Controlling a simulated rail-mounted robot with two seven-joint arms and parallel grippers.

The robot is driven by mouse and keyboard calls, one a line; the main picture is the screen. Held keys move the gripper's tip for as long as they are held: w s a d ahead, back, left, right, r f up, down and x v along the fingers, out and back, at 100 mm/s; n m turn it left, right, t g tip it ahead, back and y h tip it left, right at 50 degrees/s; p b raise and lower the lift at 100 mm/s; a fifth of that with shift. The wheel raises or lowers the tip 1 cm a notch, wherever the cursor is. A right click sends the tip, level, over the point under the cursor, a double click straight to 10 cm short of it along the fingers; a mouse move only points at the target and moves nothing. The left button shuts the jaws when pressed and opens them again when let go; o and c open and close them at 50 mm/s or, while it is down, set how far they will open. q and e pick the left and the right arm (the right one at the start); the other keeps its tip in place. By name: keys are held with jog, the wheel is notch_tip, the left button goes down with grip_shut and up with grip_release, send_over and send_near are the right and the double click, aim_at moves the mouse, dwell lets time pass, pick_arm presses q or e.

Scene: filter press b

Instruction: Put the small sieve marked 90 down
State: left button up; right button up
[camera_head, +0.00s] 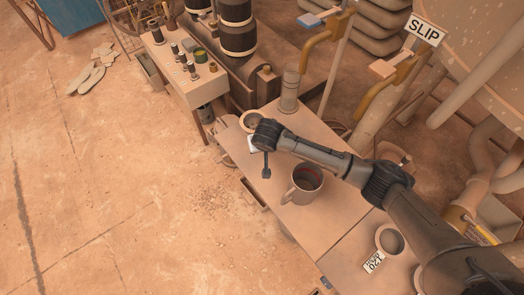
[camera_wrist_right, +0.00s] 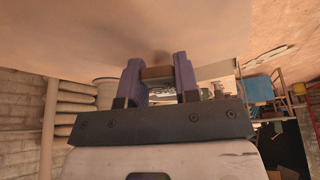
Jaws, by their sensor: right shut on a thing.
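My right arm reaches in from the lower right, and its hand (camera_head: 266,140) is over the far part of the bench, beside a mug. The right gripper (camera_wrist_right: 158,75) is shut on a small brown piece (camera_wrist_right: 157,72), seen between its purple fingers in the wrist view. A small round sieve (camera_head: 250,121) shows just behind the hand, partly hidden by it; a white tag (camera_head: 252,146) shows by the hand, its marking unreadable. I cannot tell whether the sieve rests on the bench. Another round sieve (camera_head: 390,240) with a tag reading 120 (camera_head: 373,262) is at the near end. My left gripper is out of view.
A mug (camera_head: 303,184) with a red band inside stands close under my right forearm. A grey cylinder (camera_head: 290,90) stands at the bench's back edge. A side table (camera_head: 187,70) holds several small jars.

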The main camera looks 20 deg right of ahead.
aim_at(262, 156)
notch_tip(262, 156, down, 4)
jog(key=shift+r+b, duration=0.15)
jog(key=shift+b, duration=0.95)
jog(key=shift+d, duration=0.1)
jog(key=o, duration=1)
jog(key=shift+c, duration=0.2)
